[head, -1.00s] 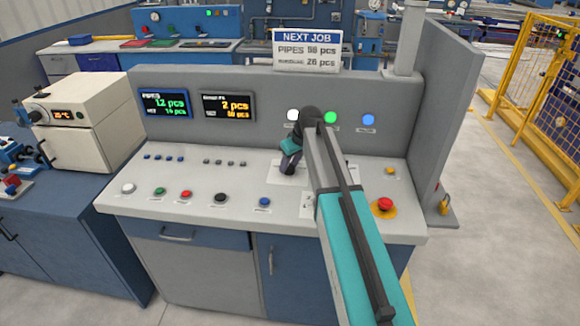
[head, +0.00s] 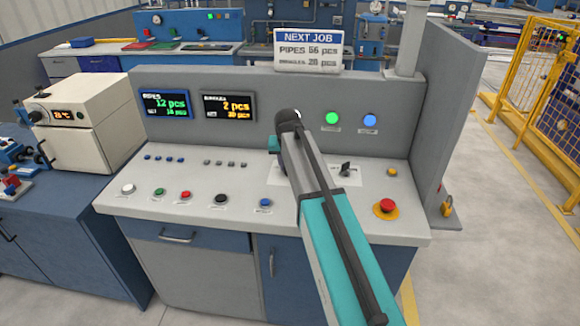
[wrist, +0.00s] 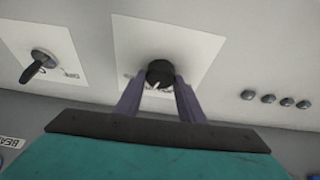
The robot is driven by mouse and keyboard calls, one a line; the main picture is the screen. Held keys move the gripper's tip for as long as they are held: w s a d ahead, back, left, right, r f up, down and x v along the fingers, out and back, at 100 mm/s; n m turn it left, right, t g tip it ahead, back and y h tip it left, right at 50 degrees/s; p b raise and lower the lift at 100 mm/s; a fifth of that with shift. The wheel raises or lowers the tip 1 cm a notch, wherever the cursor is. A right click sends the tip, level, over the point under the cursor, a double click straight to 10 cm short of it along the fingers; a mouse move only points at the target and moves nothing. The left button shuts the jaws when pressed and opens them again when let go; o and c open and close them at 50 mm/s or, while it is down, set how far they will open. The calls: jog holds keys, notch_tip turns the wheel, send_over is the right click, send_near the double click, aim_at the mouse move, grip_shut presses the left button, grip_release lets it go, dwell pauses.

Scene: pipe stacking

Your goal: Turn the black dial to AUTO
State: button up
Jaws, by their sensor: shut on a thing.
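The black dial (wrist: 160,72) is on a white label plate (wrist: 190,40) on the console in the wrist view. Its white pointer mark shows near the fingertips. My gripper (wrist: 160,80) has one finger on each side of the dial and is shut on it. Lettering beside the dial is mostly covered by the fingers, so I cannot read its setting.
A black lever switch (head: 346,168) stands right of my arm; it also shows in the wrist view (wrist: 36,68). A red emergency button (head: 386,206) is farther right. Small buttons (wrist: 270,98) lie to the dial's side. Two display screens (head: 167,104) are on the back panel.

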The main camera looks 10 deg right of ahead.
jog(key=m, duration=0.2)
jog(key=m+g+h+b, duration=0.1)
jog(key=m, duration=0.1)
jog(key=shift+w+a+m+h, duration=0.15)
jog(key=shift+m+h, duration=0.15)
jog(key=shift+m+g+h+b, duration=0.4)
jog(key=shift+m+g+b, duration=0.1)
jog(key=shift+m, duration=1.3)
jog(key=o, duration=1)
jog(key=shift+o, duration=0.2)
jog(key=shift+r, duration=0.1)
jog(key=b+v, duration=0.2)
jog(key=v, duration=1.1)
jog(key=shift+a+r, duration=0.2)
jog(key=shift+a, duration=0.1)
